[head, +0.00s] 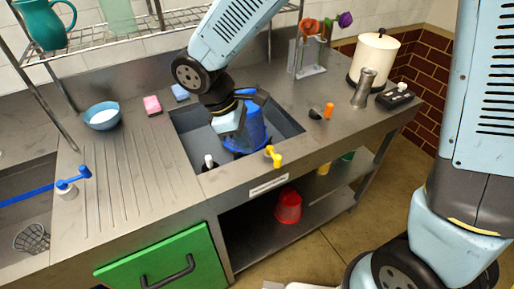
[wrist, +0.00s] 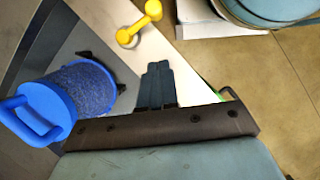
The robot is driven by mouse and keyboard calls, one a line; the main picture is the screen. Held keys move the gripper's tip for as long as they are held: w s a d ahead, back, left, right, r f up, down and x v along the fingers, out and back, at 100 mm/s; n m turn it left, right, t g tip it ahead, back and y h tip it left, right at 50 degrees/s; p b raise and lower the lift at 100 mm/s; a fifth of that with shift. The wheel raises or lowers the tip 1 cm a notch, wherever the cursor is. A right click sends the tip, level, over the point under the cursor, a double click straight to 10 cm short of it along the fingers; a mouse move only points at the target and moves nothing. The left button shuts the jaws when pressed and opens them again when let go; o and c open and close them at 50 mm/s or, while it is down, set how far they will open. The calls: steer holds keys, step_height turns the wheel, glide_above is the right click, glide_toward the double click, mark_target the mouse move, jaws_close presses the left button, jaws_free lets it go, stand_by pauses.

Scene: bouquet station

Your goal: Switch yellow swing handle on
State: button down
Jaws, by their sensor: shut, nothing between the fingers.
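The yellow swing handle (head: 273,156) sits on the front rim of the sink counter, near the front right of the basin. It also shows at the top of the wrist view (wrist: 139,22), lying at a slant with a round knob at each end. My gripper (wrist: 158,66) is shut and empty, with its dark fingers side by side. In the wrist view the fingertips lie below and slightly right of the handle, with a visible gap between them. In the head view my wrist is over the basin, and my fingers are not clearly seen.
A blue container with a loop handle (wrist: 75,90) stands in the sink close to my gripper. A small white-topped item (head: 208,161) is at the basin's front left. A blue swing handle (head: 74,178) stands farther left. The ribbed drainboard (head: 125,175) is clear.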

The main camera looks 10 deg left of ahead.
steer(key=v, duration=0.8)
steer(key=shift+w, duration=0.15)
